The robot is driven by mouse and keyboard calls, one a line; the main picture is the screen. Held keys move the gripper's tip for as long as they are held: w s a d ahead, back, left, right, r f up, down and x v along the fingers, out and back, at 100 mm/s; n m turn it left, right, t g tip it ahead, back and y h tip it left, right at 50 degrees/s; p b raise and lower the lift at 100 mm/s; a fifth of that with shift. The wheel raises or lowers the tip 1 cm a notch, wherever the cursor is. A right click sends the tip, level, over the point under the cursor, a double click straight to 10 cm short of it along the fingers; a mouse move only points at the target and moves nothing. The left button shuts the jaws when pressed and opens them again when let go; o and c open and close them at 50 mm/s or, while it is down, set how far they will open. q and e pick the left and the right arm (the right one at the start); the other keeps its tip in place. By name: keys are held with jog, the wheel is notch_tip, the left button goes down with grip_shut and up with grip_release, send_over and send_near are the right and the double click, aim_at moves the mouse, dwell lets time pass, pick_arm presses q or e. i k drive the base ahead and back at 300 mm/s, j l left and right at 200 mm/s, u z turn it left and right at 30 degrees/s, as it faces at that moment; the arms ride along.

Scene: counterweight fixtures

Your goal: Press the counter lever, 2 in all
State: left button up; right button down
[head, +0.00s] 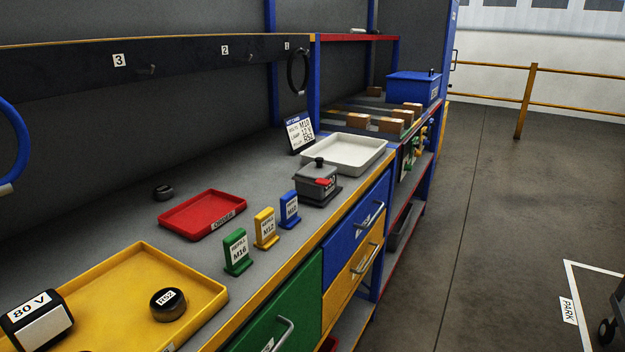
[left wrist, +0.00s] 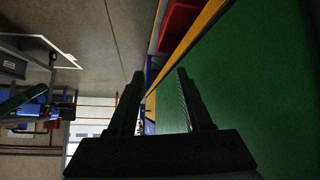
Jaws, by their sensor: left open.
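A grey box-shaped device (head: 317,178), which looks like the counter, stands on a dark base on the grey bench, near the front edge. It has a black knob (head: 319,162) on top and a small red part (head: 324,183) on its front; its display is too small to read. My left gripper (left wrist: 158,100) shows in the left wrist view, open with nothing between its fingers. A large green surface (left wrist: 255,95) lies to the right of the fingers. The device is not seen in that view. Neither gripper shows in the head view.
Green (head: 237,251), yellow (head: 266,228) and blue (head: 290,209) refill signs stand along the bench's front edge. A white tray (head: 376,164) is behind the device. A red tray (head: 203,213) and a yellow tray (head: 130,265) lie nearer. The floor at right is mostly clear.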

aim_at(319, 182)
jog(key=i+l, duration=0.45)
jog(key=l, duration=0.15)
jog(key=i+l, duration=0.5)
jog(key=u, duration=1.85)
jog(key=k, duration=0.05)
